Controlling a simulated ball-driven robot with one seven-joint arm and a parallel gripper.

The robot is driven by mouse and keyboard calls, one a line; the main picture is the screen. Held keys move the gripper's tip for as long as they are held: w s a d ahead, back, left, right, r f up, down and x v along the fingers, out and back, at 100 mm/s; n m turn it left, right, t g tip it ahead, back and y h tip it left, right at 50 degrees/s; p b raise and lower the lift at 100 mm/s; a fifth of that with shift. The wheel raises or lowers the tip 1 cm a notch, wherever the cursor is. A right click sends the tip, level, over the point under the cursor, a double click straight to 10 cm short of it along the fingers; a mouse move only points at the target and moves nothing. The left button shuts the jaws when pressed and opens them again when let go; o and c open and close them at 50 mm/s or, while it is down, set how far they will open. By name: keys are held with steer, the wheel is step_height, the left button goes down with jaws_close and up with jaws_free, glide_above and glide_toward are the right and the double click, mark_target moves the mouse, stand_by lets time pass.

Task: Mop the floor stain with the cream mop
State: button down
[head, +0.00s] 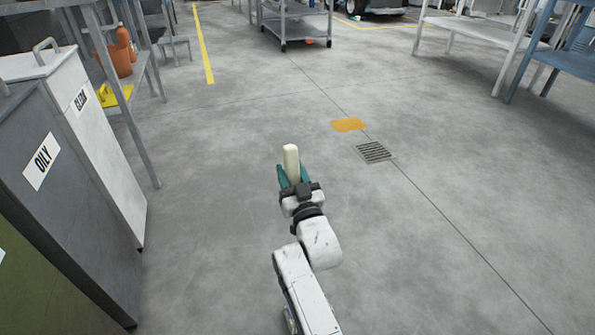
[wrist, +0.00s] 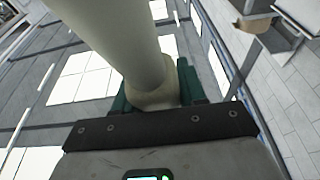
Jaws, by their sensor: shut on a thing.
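An orange stain (head: 349,125) lies flat on the grey floor, ahead and a little right of my arm in the head view. My gripper (head: 294,175) has teal fingers and is shut on a cream handle, which I take to be the cream mop (head: 291,160). In the head view only a short pale end of it shows above the fingers. In the wrist view the cream shaft (wrist: 120,40) runs up between the fingers (wrist: 155,95). No mop head shows in either view. The gripper is apart from the stain.
A floor drain grate (head: 374,152) lies just beside the stain. A grey bin marked OILY (head: 50,170) and a white bin (head: 95,140) stand at left. A grey cart (head: 297,22) stands at the back. The middle floor is open.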

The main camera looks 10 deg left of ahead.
steer(key=s+a+r+p, duration=0.5)
steer(key=a+r+p, duration=0.1)
steer(key=a+r, duration=0.1)
steer(key=shift+a+r+p, duration=0.35)
steer(key=shift+a+p, duration=0.05)
steer(key=shift+a, duration=0.15)
stand_by(0.4)
stand_by(0.5)
